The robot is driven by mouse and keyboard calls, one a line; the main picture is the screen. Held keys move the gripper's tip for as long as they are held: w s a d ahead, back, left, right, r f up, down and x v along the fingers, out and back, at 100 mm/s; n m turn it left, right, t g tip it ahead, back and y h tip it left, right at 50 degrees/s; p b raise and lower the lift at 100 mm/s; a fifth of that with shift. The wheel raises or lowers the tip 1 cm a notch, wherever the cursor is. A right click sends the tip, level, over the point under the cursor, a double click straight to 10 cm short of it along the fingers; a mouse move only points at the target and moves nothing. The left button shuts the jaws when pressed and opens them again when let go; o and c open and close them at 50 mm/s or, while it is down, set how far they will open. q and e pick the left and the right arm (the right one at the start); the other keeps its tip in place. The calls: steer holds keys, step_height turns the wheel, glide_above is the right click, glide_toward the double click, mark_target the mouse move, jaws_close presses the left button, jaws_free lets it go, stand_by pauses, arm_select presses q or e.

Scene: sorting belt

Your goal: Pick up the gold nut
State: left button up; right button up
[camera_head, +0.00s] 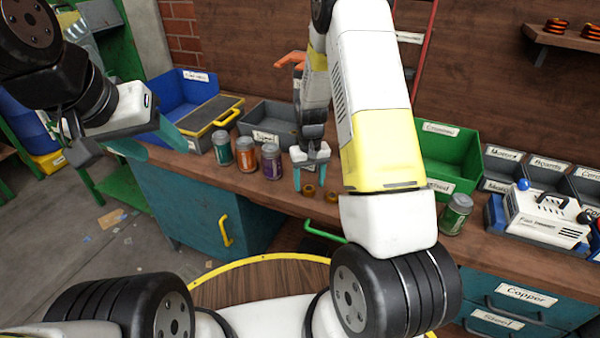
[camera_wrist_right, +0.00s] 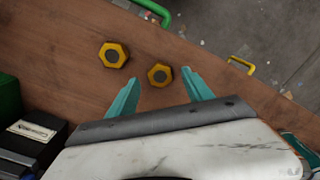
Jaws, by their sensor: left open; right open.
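Two gold hexagonal nuts with dark centres lie flat on the wooden bench top. In the right wrist view one nut (camera_wrist_right: 159,75) is just ahead of the gap between my right fingertips, and the other nut (camera_wrist_right: 113,55) is further off to the left. In the head view they show as a nut (camera_head: 309,190) by my right gripper and a nut (camera_head: 332,196) to its right. My right gripper (camera_head: 310,186) is open, empty and pointed down at the bench; its teal fingers also show in the wrist view (camera_wrist_right: 160,88). My left gripper (camera_head: 150,143) is open and empty, left of the bench.
Several cans, including a purple one (camera_head: 271,161), stand left of my right gripper. A green can (camera_head: 456,214) and a white machine (camera_head: 541,215) stand to the right. A grey bin (camera_head: 268,120), blue bin (camera_head: 185,90) and green bin (camera_head: 455,150) line the back.

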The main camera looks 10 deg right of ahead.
step_height(320, 180, down, 2)
steer(key=shift+f, duration=0.1)
jaws_close()
steer(key=shift+r, duration=0.2)
